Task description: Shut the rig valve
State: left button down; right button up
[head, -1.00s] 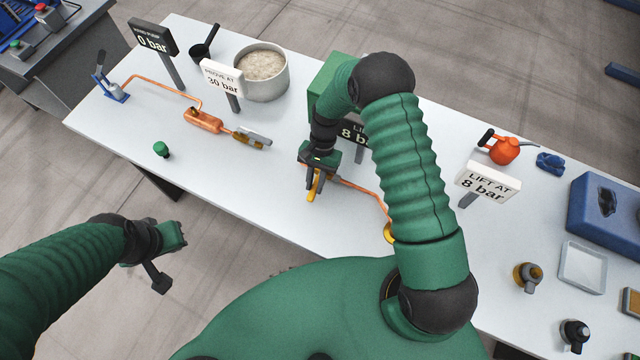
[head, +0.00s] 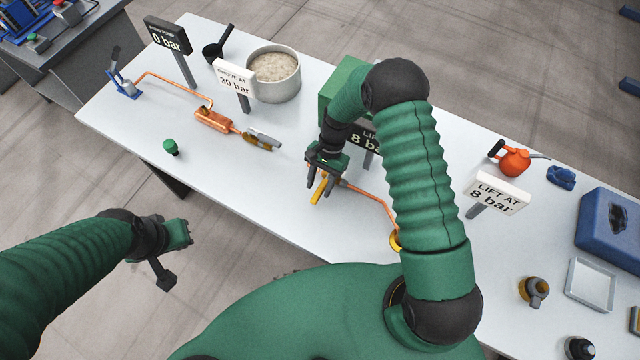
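A yellow valve lever (head: 319,190) sits at the left end of an orange pipe (head: 372,195) on the white table (head: 250,190). My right gripper (head: 321,181) points down over this lever. Its dark fingers look spread, with the lever between or just below them; contact cannot be made out. The valve's body is mostly hidden by the gripper. A green box (head: 340,78) and a dark gauge sign (head: 360,136) reading 8 bar stand behind my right arm, partly covered. My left gripper (head: 176,262) hangs off the table's front edge, empty, with its fingers apart.
A blue hand pump (head: 124,86), an orange cylinder (head: 212,120), a green knob (head: 171,147) and a pot (head: 276,76) are at left. Signs (head: 236,78) stand upright. An orange oil can (head: 513,161), a blue case (head: 612,230) and a tray (head: 590,284) are at right.

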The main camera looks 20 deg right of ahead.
jog(key=shift+s, duration=0.1)
jog(key=shift+d+r, duration=0.1)
jog(key=shift+r, duration=0.1)
jog(key=b+v, duration=0.3)
jog(key=v, duration=1.3)
jog(key=shift+w+b, duration=0.25)
jog(key=shift+b, duration=0.05)
jog(key=shift+d, duration=0.1)
jog(key=s+a+f+n+t+h+b, duration=0.1)
jog(key=s+f+n+t+h+b, duration=0.2)
jog(key=s+n, duration=0.7)
jog(key=s+f+t+b, duration=0.1)
jog(key=s+t, duration=0.1)
jog(key=s, duration=0.3)
jog(key=shift+a+b, duration=0.2)
jog(key=shift+b, duration=0.15)
jog(key=shift+s+a, duration=0.1)
jog(key=shift+s, duration=0.05)
